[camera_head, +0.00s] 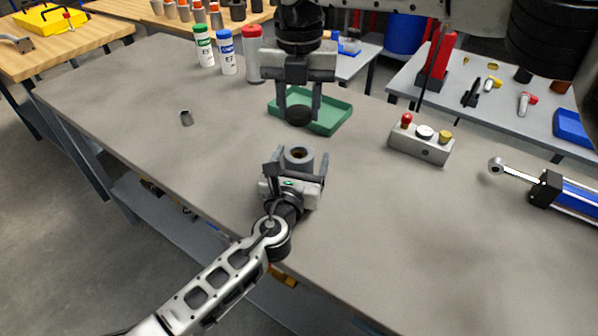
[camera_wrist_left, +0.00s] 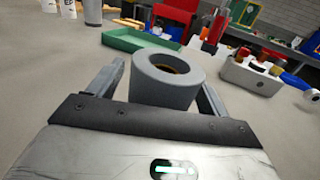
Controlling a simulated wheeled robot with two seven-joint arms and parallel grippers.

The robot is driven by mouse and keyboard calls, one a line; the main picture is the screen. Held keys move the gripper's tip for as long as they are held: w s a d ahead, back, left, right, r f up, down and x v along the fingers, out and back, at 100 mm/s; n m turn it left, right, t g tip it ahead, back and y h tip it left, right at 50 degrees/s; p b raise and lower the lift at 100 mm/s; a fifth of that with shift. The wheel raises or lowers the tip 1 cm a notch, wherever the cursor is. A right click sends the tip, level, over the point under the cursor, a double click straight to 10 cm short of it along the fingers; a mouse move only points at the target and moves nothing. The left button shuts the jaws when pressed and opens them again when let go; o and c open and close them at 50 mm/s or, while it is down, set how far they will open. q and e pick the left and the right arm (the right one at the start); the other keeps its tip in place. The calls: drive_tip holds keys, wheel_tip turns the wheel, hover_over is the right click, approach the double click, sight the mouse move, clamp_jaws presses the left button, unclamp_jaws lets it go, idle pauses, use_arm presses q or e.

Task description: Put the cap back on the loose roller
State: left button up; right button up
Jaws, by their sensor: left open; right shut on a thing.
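The loose roller (camera_head: 299,158) is a grey cylinder with a dark hole in its top. It stands upright on the grey table, between the spread fingers of my left gripper (camera_head: 296,172). In the left wrist view the roller (camera_wrist_left: 166,82) sits between the two fingers with a visible gap on the left, and the gripper (camera_wrist_left: 165,85) is open. My right gripper (camera_head: 300,110) is shut on a dark round cap (camera_head: 299,116), held above the table behind the roller. The cap is apart from the roller in the head view.
A green tray (camera_head: 335,112) lies behind my right gripper. A button box (camera_head: 421,143) and a blue cylinder with a rod (camera_head: 570,195) are to the right. Bottles (camera_head: 228,55) stand at the back left.

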sight(299, 169)
use_arm(q)
drive_tip(key=shift+w, duration=0.25)
drive_tip(key=c, duration=1.5)
drive_tip(key=shift+o, duration=0.2)
use_arm(e)
drive_tip(key=shift+f, duration=2.45)
drive_tip(key=shift+f, duration=0.1)
drive_tip(key=shift+f, duration=0.8)
drive_tip(key=shift+f, duration=0.65)
drive_tip(key=o, duration=1)
drive_tip(key=shift+o, duration=0.2)
